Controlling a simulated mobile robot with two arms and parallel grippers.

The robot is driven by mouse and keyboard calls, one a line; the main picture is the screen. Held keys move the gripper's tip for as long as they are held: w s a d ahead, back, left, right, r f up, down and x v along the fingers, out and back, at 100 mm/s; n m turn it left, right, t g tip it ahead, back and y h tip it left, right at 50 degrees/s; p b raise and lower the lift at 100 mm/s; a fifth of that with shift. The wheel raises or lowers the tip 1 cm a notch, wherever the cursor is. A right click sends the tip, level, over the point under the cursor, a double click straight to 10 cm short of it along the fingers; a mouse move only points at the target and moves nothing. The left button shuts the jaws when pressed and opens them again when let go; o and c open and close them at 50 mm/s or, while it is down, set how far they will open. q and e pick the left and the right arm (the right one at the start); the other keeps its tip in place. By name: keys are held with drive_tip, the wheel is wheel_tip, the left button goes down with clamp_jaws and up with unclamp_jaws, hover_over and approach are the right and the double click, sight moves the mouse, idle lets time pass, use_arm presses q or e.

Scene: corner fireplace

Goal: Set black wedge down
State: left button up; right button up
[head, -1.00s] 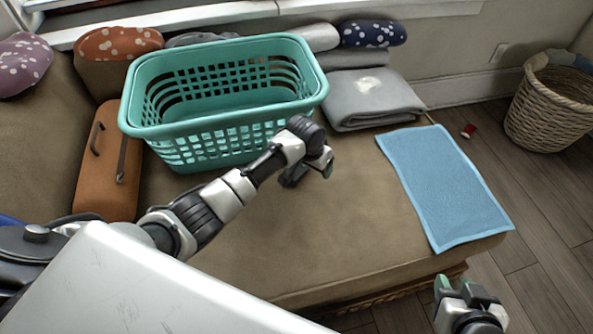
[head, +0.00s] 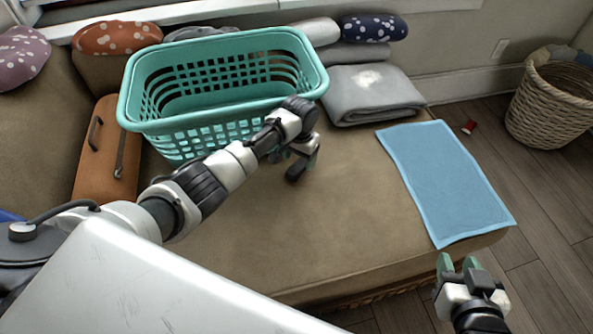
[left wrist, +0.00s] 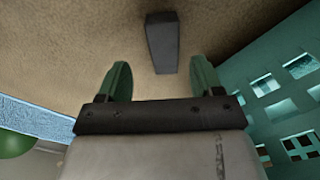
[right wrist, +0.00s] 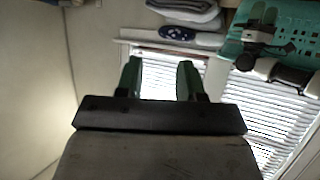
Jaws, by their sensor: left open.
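The black wedge (head: 296,171) lies on the brown seat cushion (head: 240,235), just right of the teal basket's front. In the left wrist view the wedge (left wrist: 162,42) is a dark, narrow block on the cushion, its near end between the fingertips in the picture, with gaps on both sides. My left gripper (head: 302,157) is open over the wedge; its green fingers (left wrist: 158,78) do not touch the wedge. My right gripper (head: 459,263) is open and empty, off the cushion's front right edge; its fingers (right wrist: 160,78) stand apart.
The teal laundry basket (head: 205,128) stands close to the left arm. A blue towel (head: 446,185) covers the cushion's right end. Folded grey blankets (head: 372,98) lie behind; an orange case (head: 107,155) is at left. A wicker basket (head: 545,112) stands on the floor. The cushion's front is clear.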

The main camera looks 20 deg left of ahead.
sight(298, 166)
use_arm(q)
drive_tip(key=f, duration=0.1)
drive_tip(key=f+b, duration=0.2)
drive_tip(key=shift+w+a+f, duration=0.1)
drive_tip(key=shift+a+f, duration=0.2)
drive_tip(key=shift+f, duration=0.3)
use_arm(e)
wheel_tip(298, 166, up, 7)
drive_tip(key=w+a+t+y, duration=0.2)
drive_tip(key=t, duration=0.4)
drive_tip(key=shift+w, duration=0.1)
use_arm(q)
drive_tip(key=c, duration=1.1)
drive_tip(key=shift+r, duration=0.15)
